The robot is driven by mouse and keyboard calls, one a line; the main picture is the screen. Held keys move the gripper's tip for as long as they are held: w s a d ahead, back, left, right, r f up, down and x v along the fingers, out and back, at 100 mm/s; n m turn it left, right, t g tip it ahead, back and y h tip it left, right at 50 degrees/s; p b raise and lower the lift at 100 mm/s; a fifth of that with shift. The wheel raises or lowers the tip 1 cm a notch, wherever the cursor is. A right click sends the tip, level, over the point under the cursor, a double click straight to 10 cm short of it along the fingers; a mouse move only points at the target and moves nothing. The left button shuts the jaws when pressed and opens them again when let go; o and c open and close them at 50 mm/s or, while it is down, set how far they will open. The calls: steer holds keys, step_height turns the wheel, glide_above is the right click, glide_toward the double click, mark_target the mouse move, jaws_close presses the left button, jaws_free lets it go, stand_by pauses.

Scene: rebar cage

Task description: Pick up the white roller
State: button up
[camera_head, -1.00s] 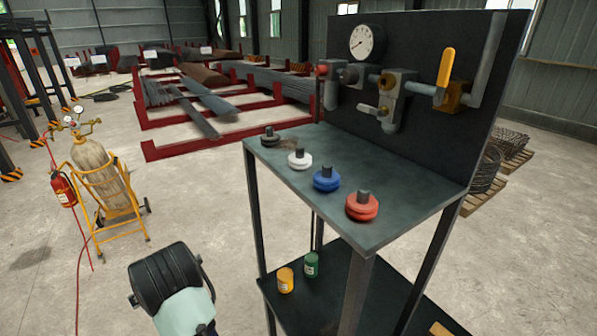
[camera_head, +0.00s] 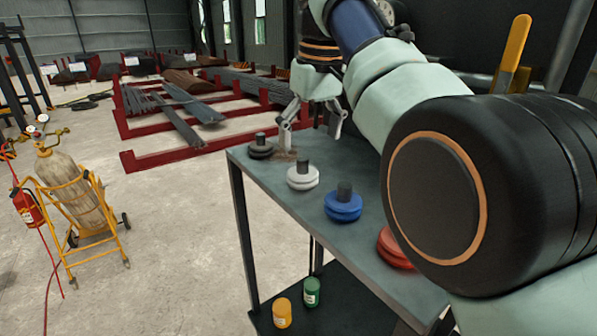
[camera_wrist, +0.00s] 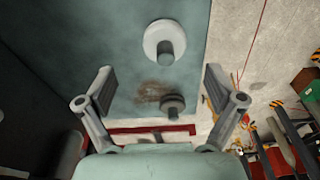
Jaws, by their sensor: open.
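The white roller (camera_head: 302,176) stands on the table top (camera_head: 263,190) with its dark post upright, between the black roller (camera_head: 260,147) and the blue roller (camera_head: 343,203). My gripper (camera_head: 311,130) is open and empty above the table's far end, beyond the white roller and near the black one. In the wrist view the white roller (camera_wrist: 164,42) lies ahead of the open fingers (camera_wrist: 158,85), not between them. The black roller (camera_wrist: 172,104) shows lower between the fingers.
The red roller (camera_head: 396,248) is partly hidden behind my arm. A yellow valve handle (camera_head: 513,45) rises at the back panel. A yellow can (camera_head: 282,313) and a green can (camera_head: 311,291) stand on the lower shelf. A gas cylinder cart (camera_head: 75,200) stands on the floor at left.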

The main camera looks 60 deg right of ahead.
mark_target(304, 159)
step_height(304, 159, down, 2)
steer(key=shift+w+f+b, duration=0.1)
steer(key=shift+f+b, duration=0.05)
steer(key=shift+b, duration=0.4)
steer(key=f+b, duration=0.1)
steer(key=f, duration=0.1)
steer(key=w+f+b, duration=0.1)
steer(key=f+b, duration=0.1)
steer(key=f, duration=0.1)
steer(key=shift+w, duration=0.2)
steer(key=shift+d+r, duration=0.1)
steer(key=c, duration=1.6)
step_height(304, 159, up, 10)
steer(key=p, duration=1)
steer(key=shift+r, duration=0.1)
